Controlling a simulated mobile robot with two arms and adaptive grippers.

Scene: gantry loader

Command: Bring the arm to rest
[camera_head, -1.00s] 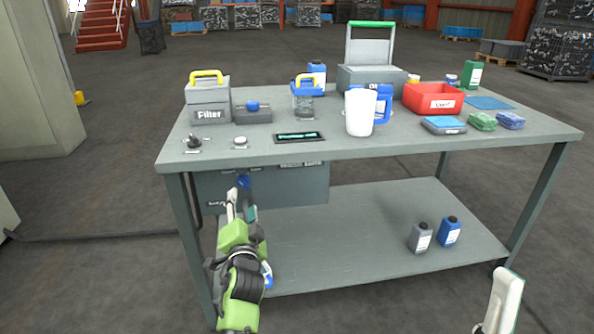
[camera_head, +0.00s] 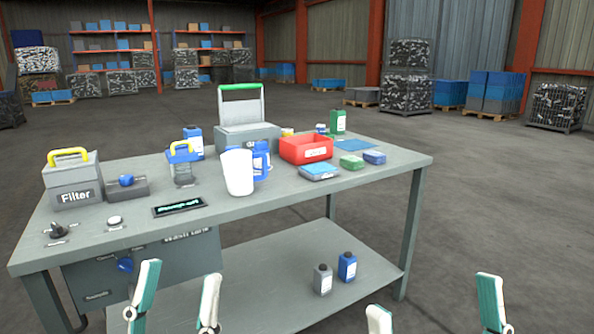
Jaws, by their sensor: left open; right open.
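My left gripper (camera_head: 182,275) shows at the bottom edge, left of centre, with its two pale green-and-white fingers pointing up. The fingers are apart and nothing is between them. They overlap the picture of the table's front, below the control panel. My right gripper (camera_head: 433,296) is at the bottom right. Its two fingers are spread wide, with only floor seen between them. The rest of both arms is out of view. The grey worktable (camera_head: 300,193) stands in front of me.
On the table stand a Filter box (camera_head: 74,194), a white pitcher (camera_head: 238,173), a red bin (camera_head: 306,149) and a grey case with a green handle (camera_head: 246,138). Two small bottles stand on the lower shelf (camera_head: 255,262). Floor right of the table is clear.

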